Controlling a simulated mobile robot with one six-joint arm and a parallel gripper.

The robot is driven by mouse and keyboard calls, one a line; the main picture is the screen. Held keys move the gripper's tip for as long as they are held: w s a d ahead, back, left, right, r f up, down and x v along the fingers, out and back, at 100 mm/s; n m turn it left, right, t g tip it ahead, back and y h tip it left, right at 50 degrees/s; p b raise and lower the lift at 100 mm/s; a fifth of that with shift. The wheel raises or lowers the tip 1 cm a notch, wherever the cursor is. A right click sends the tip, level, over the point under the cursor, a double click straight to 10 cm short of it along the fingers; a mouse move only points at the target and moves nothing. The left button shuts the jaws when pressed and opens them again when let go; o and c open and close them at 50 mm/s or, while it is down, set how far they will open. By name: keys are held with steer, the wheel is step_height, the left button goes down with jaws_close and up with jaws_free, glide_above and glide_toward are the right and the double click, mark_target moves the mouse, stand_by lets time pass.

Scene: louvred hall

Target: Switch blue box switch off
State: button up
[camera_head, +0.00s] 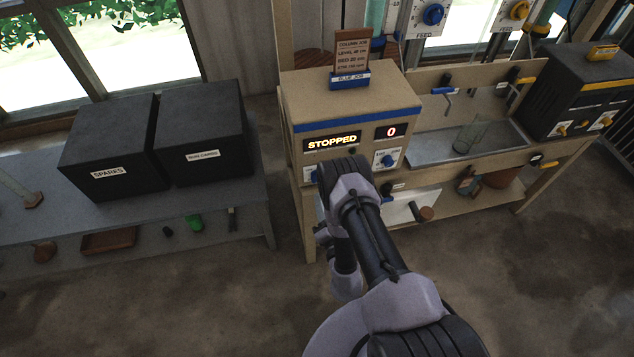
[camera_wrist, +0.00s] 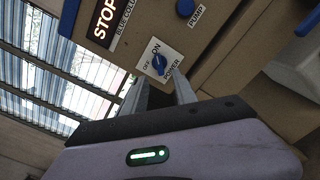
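The beige control box with a blue stripe (camera_head: 350,118) stands on the bench in the head view. Its lit displays read "STOPPED" and "0". In the wrist view, a blue power switch (camera_wrist: 159,65) sits on a white plate marked OFF, ON and POWER. Its knob seems turned toward the ON side, though its pointer is small. My gripper (camera_wrist: 163,84) is open, with its two grey fingers apart just short of the switch. I cannot tell if either finger touches it.
A second blue knob, marked PUMP (camera_wrist: 185,7), is close by on the box face. A glass beaker (camera_head: 470,136) stands in the tray to the right. A black box with yellow trim (camera_head: 585,90) is farther right. Dark bins (camera_head: 200,125) stand on the left table.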

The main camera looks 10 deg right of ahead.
steer(key=w+b, duration=0.6)
steer(key=w, duration=0.2)
steer(key=shift+w+b, duration=0.35)
jaws_close()
stand_by(1.4)
